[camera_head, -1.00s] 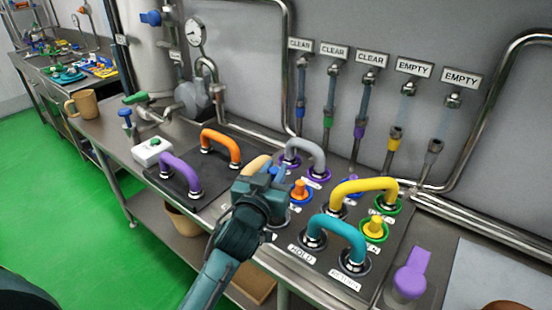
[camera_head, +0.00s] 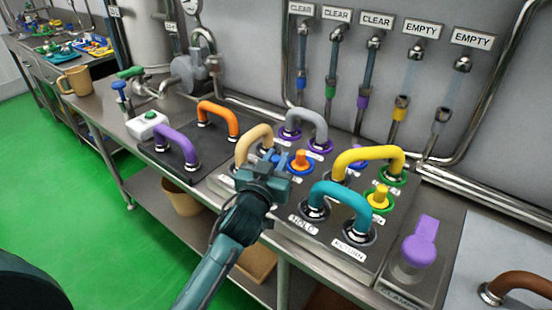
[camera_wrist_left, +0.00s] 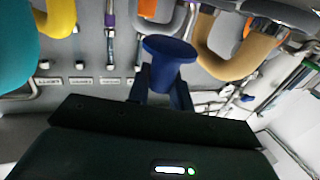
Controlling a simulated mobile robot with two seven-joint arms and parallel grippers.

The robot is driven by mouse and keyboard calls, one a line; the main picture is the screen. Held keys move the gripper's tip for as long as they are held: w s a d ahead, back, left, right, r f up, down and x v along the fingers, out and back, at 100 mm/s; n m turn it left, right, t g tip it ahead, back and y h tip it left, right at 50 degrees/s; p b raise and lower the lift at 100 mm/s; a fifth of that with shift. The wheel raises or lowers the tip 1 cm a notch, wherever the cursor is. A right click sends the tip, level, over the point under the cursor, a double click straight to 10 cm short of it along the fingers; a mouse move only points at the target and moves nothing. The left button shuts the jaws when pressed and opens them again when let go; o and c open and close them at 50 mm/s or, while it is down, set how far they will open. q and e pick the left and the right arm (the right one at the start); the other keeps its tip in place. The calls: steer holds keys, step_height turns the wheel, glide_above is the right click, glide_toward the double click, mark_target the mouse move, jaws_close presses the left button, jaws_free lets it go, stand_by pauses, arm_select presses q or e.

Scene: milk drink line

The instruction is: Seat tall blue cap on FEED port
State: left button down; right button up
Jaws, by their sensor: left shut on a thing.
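My left gripper (camera_head: 272,165) is shut on the tall blue cap (camera_wrist_left: 169,52), seen between the fingers in the left wrist view with its round flange facing the camera. In the head view the gripper hangs over the front left of the port panel (camera_head: 289,236), beside the tan hose loop (camera_head: 252,141) and just left of an orange cap (camera_head: 300,158) on a blue ring. The cap is mostly hidden there by the gripper. I cannot read a FEED label; the gripper covers that part of the panel. My right gripper is not in view.
A teal loop (camera_head: 340,194), a yellow loop (camera_head: 369,154) and a grey loop (camera_head: 306,118) stand around the gripper. A yellow cap (camera_head: 380,196) and a purple clamp (camera_head: 422,236) are to the right. A purple loop (camera_head: 176,141) and an orange loop (camera_head: 219,115) stand left.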

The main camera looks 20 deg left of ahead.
arm_select(q)
step_height(320, 180, down, 2)
steer(key=shift+f+b, duration=0.2)
steer(key=shift+b, duration=0.6)
steer(key=shift+f+b, duration=0.3)
steer(key=shift+f, duration=0.05)
steer(key=shift+f+b, duration=0.65)
steer(key=shift+f, duration=0.2)
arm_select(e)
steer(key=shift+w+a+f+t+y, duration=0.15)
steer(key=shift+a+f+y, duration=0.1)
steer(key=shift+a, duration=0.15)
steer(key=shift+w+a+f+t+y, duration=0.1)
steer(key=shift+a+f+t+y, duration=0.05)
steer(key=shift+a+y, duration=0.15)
arm_select(q)
steer(key=c, duration=1.2)
jaws_free()
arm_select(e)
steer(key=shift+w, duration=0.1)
arm_select(q)
steer(key=shift+o, duration=0.2)
steer(key=s+b, duration=0.1)
steer(key=s, duration=1.2)
steer(key=shift+a, duration=0.25)
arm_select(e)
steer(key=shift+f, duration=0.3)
